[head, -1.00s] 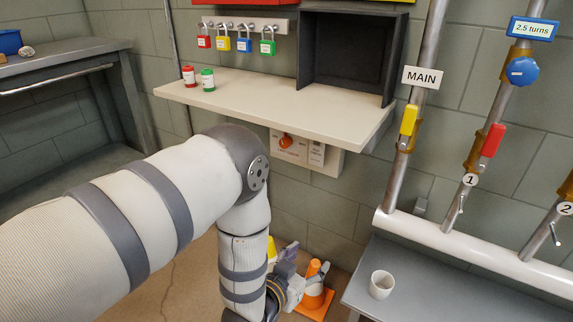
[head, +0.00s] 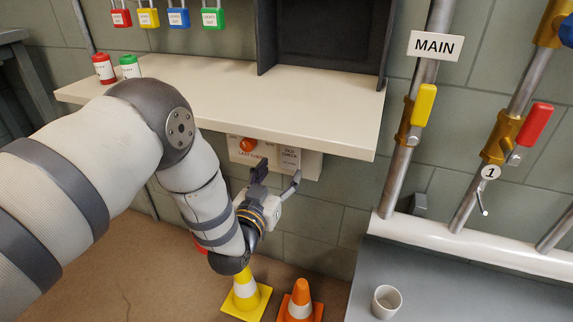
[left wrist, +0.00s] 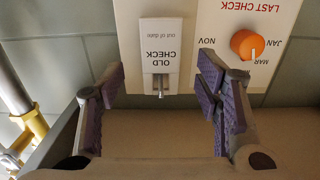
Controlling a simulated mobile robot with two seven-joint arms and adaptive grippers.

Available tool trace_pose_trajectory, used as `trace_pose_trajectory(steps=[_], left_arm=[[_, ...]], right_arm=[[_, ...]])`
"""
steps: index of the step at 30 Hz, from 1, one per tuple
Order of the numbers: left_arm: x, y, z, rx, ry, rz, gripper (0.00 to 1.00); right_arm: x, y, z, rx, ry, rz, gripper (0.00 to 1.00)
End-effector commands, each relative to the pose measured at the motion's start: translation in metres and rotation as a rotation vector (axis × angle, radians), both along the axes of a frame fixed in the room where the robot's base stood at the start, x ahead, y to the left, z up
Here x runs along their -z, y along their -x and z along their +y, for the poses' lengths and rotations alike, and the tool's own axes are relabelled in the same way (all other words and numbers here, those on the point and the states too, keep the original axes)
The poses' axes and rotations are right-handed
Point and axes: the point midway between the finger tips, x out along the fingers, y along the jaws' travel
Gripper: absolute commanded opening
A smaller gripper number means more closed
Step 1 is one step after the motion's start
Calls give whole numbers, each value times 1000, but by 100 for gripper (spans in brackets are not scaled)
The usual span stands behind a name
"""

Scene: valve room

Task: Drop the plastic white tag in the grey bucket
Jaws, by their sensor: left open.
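The white tag (head: 289,158), marked OLD CHECK, hangs on the panel under the beige shelf. It also shows in the left wrist view (left wrist: 160,50), upside down, with a small metal peg at its edge. My left gripper (head: 277,180) is open and empty just below and in front of the tag. In the left wrist view its purple-padded fingers (left wrist: 160,88) stand apart, one to each side of the tag's line, not visibly touching it. A small pale cup (head: 386,303) stands on the grey bench. My right gripper is not in view.
The panel (head: 235,158) has an orange knob (head: 249,145) beside the tag. The beige shelf (head: 250,108) juts out above. A yellow cone (head: 245,290) and an orange cone (head: 300,303) stand on the floor below. Pipes with a yellow valve handle (head: 424,104) rise on the right.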

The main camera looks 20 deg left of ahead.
Motion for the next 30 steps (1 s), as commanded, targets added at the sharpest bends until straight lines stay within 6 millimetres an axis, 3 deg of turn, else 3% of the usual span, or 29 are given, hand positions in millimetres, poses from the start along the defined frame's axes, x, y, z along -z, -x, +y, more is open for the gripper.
trace_pose_trajectory(steps=[6,15,28,29,30], left_arm=[[7,-35,-1,0,0,2,58],[4,-75,-3,0,0,2,58],[0,-86,-3,0,0,1,58],[0,-86,-3,0,0,1,56],[0,-86,-3,0,0,1,47]], right_arm=[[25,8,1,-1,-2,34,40],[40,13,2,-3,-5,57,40],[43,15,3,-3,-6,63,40],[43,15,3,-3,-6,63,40],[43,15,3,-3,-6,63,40]])
